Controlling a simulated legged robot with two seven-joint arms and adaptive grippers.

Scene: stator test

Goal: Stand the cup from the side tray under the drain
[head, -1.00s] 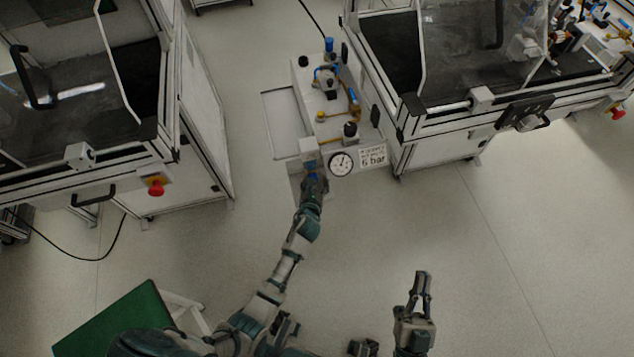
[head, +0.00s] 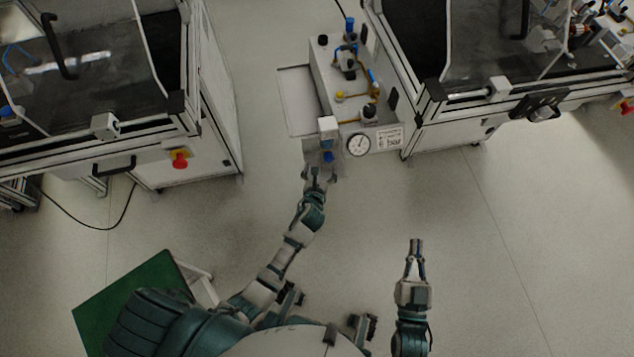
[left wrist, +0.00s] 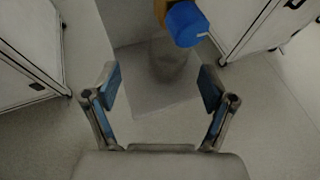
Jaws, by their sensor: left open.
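A greyish, see-through cup (left wrist: 170,66) shows faintly in the left wrist view, seemingly upright below the blue drain knob (left wrist: 187,24), on a pale plate (left wrist: 165,118). The knob hides part of its top. The blue knob also shows in the head view (head: 328,157), at the front of the unit. The side tray (head: 297,100) is bare. My left gripper (head: 320,173) is open just in front of the drain; in the left wrist view its fingers (left wrist: 158,84) are spread apart and empty, short of the cup. My right gripper (head: 416,244) hangs empty over the floor, its fingertips close together.
The white unit carries a pressure gauge (head: 358,144) and a label (head: 388,140) beside the drain. Framed machine cabinets stand at the left (head: 215,120) and right (head: 440,135). A green surface (head: 135,290) is at lower left. The floor in front is clear.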

